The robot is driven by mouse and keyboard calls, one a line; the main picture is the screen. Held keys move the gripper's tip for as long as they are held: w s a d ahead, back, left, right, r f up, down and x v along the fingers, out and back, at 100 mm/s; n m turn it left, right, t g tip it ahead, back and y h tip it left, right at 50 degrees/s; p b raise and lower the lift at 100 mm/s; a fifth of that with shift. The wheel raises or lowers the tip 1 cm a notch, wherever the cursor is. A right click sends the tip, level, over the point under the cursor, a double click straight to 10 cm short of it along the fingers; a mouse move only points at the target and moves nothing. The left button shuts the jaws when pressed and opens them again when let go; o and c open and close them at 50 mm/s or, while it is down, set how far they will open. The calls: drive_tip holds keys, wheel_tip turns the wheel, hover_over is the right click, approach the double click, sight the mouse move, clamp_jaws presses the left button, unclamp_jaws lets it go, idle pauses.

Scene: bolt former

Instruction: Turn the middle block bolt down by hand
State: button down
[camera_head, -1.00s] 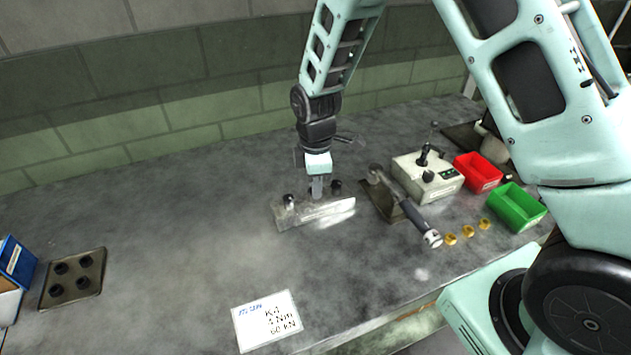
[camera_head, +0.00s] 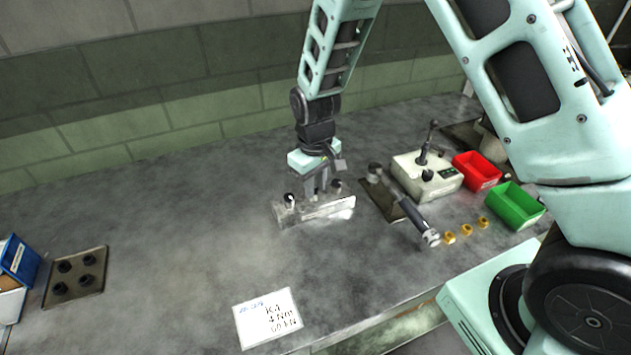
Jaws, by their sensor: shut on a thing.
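The metal block (camera_head: 325,209) lies on the bench below my arm. A dark-headed bolt (camera_head: 290,198) stands at its left end and another dark bolt head (camera_head: 337,186) shows toward its right end. My gripper (camera_head: 317,192) points down at the middle of the block, between these two. Its jaws are shut on the middle bolt, whose head is mostly hidden by the fingers.
Right of the block are a torque wrench (camera_head: 415,217) on a dark plate, a white control box (camera_head: 427,176) with a lever, brass nuts (camera_head: 467,230), a red bin (camera_head: 477,171) and a green bin (camera_head: 515,205). A label card (camera_head: 268,318) lies in front. A dark plate with several black pieces (camera_head: 75,277) is at left.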

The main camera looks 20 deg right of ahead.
drive_tip(key=m, duration=0.3)
drive_tip(key=m+p, duration=0.1)
drive_tip(key=m, duration=0.2)
drive_tip(key=shift+w+a+r+m, duration=0.1)
drive_tip(key=shift+a+r+m, duration=0.1)
drive_tip(key=shift+m, duration=0.1)
drive_tip(key=m+p, duration=0.2)
drive_tip(key=m, duration=0.3)
drive_tip(key=shift+w+a, duration=0.1)
drive_tip(key=shift+a, duration=0.05)
drive_tip(key=shift+m, duration=0.4)
drive_tip(key=c, duration=1.2)
unclamp_jaws()
drive_tip(key=shift+c, duration=0.2)
drive_tip(key=shift+f, duration=0.1)
wheel_tip(320, 180, up, 18)
drive_tip(key=b, duration=0.1)
drive_tip(key=shift+f+b, duration=0.25)
drive_tip(key=shift+b, duration=0.15)
